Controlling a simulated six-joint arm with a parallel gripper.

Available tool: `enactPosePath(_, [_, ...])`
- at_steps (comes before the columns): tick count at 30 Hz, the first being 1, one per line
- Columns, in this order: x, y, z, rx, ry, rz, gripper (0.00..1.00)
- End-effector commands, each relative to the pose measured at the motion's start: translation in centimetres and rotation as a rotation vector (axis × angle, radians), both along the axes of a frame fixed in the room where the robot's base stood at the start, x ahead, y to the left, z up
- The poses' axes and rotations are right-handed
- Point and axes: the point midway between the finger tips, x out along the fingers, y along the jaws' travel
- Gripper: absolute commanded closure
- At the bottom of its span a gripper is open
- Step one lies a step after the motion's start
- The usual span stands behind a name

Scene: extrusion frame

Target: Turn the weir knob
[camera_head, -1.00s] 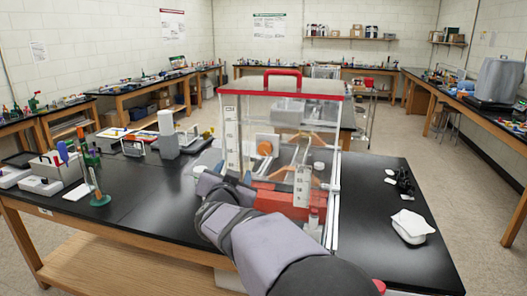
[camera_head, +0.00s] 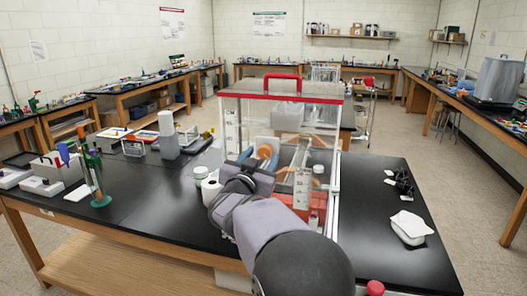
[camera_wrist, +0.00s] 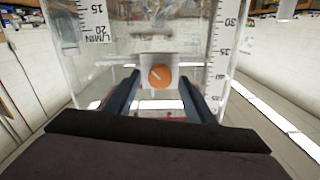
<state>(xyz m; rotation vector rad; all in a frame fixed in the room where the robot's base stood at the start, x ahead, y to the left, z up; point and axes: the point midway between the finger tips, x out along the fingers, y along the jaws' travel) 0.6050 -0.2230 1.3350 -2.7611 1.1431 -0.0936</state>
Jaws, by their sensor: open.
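The weir knob (camera_wrist: 160,76) is an orange round disc with a pale line across it, on a white plate. In the wrist view it lies ahead, between the two dark fingers of my gripper (camera_wrist: 160,88), which are spread apart. The pale line slants from upper left to lower right. In the head view the orange knob (camera_head: 265,152) shows just above my gripper (camera_head: 262,163), inside the clear tank with the red-trimmed top. I cannot tell whether the fingers touch the knob.
The clear tank (camera_head: 232,125) has printed scales on its walls, also in the wrist view (camera_wrist: 222,50). A red handle (camera_head: 283,75) tops it. White cylinders (camera_head: 201,175) stand left of my arm. Clear black tabletop (camera_head: 150,205) lies left; a white item (camera_head: 408,228) sits right.

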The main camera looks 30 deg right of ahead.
Motion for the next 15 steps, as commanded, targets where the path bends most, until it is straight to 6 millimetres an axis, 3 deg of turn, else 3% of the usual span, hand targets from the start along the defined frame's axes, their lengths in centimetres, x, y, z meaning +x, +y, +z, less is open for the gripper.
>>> enactPosePath(6, [1.4,-1.4,0.1,-0.001,-0.001,-0.001,0.51])
enactPosePath(15, [1.7,-1.7,0.0,0.001,-0.001,0.000,0.51])
